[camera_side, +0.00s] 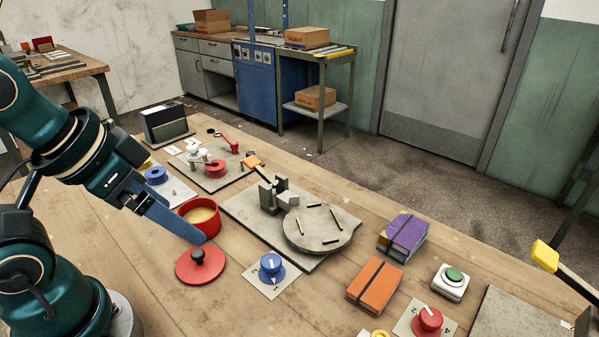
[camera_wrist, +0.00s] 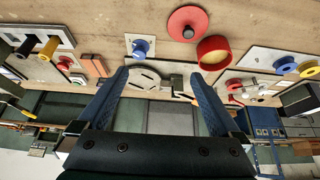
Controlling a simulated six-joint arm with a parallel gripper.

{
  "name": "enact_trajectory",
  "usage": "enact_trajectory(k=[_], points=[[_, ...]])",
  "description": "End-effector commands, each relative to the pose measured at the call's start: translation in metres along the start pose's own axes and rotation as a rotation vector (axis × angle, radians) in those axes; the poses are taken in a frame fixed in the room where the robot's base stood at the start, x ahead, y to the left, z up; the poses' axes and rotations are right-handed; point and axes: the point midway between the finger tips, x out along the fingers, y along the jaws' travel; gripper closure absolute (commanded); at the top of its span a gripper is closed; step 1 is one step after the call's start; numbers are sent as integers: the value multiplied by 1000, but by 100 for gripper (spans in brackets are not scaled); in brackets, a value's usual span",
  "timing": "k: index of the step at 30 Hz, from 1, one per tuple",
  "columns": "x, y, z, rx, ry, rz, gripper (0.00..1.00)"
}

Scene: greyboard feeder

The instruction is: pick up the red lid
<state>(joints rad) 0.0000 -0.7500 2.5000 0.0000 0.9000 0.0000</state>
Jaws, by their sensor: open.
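The red lid (camera_side: 186,272) is a flat disc with a black knob (camera_side: 199,256), lying on the wooden table near its front left part. It also shows at the top of the wrist view (camera_wrist: 187,16). The red pot (camera_side: 211,228) stands just behind it, open, with something pale yellow inside. It also shows in the wrist view (camera_wrist: 201,47). My gripper (camera_side: 198,238) is open and empty, with its blue fingers sloping down; in the side view a fingertip appears close above the knob. In the wrist view, the lid lies beyond the spread fingers (camera_wrist: 158,75), not between them.
A blue knob (camera_side: 272,266) on a white plate is right of the lid. A grey board (camera_side: 247,222) with a round disc (camera_side: 320,240) lies farther right. An orange box (camera_side: 375,285) and purple box (camera_side: 403,236) follow. The table in front of the lid looks clear.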

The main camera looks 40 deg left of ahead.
Motion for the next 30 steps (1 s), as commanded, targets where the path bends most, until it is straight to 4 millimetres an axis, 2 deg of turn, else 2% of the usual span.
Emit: enact_trajectory(k=[1,3,12,17,20,24,30], points=[[0,0,0,0,0,0,8],[0,0,0,0,0,0,34],[0,0,-1,1,3,0,35],[4,-3,-13,-8,-5,-8,35],[16,-9,-19,-37,-68,-23,35],[42,-24,-23,-97,-189,-45,35],[78,-43,-14,-186,-359,-62,35]])
